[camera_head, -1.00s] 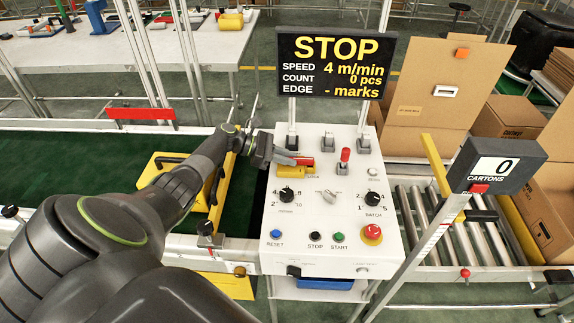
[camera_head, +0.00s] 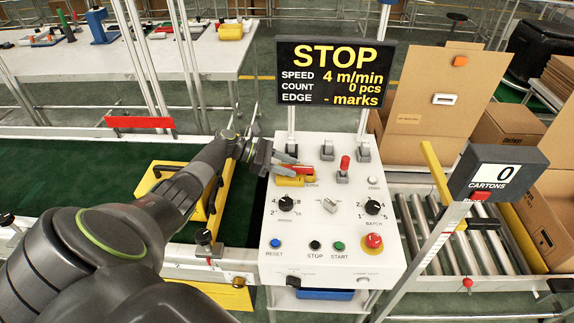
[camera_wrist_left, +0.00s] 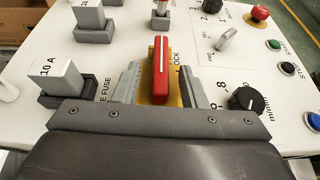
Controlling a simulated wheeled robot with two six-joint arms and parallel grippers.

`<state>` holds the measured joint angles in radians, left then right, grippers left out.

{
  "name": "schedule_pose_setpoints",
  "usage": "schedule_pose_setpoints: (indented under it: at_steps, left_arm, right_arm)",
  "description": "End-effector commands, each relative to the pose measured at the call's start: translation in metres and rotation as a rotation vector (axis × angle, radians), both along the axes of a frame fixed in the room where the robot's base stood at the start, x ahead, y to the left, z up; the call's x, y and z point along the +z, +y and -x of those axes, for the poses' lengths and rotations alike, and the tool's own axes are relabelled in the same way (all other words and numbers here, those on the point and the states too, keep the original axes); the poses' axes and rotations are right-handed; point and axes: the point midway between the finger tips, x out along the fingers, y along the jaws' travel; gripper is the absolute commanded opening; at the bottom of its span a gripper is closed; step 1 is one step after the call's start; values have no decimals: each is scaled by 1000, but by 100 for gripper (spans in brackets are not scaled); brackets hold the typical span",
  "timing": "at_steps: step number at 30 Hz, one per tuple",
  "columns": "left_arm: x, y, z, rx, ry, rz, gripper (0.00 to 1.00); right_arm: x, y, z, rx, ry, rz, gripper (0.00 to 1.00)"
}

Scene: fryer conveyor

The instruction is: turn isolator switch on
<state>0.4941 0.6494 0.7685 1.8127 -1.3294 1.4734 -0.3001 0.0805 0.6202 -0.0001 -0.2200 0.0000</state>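The isolator switch has a red handle (camera_head: 299,169) on a yellow base (camera_head: 289,182), at the upper left of the white control panel (camera_head: 325,215). In the left wrist view the red handle (camera_wrist_left: 161,68) stands upright in the picture, with a white line along it. My left gripper (camera_head: 284,164) is at the switch, its fingers partly covering it in the head view. In the left wrist view my left gripper (camera_wrist_left: 160,88) is open, with one finger on each side of the handle and gaps visible between. My right gripper is not in view.
A 10 A fuse block (camera_wrist_left: 62,82) sits close beside the left finger, and a black knob (camera_wrist_left: 246,101) close to the right one. A red-tipped lever (camera_head: 344,164) and a red emergency button (camera_head: 373,241) are also on the panel. The display (camera_head: 333,73) reads STOP.

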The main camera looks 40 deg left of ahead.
Motion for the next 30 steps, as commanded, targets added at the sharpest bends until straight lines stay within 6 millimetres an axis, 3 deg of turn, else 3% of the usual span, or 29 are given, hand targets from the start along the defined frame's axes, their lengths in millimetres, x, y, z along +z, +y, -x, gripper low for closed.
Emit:
schedule_pose_setpoints:
  at_steps: [8, 21, 30]
  left_arm:
    - [5, 16, 9, 2, 2, -3, 38]
    - [44, 99, 58, 1, 3, -5, 38]
    - [63, 134, 79, 0, 1, -1, 38]
  right_arm:
    - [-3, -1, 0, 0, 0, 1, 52]
    - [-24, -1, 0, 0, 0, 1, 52]
    - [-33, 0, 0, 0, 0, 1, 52]
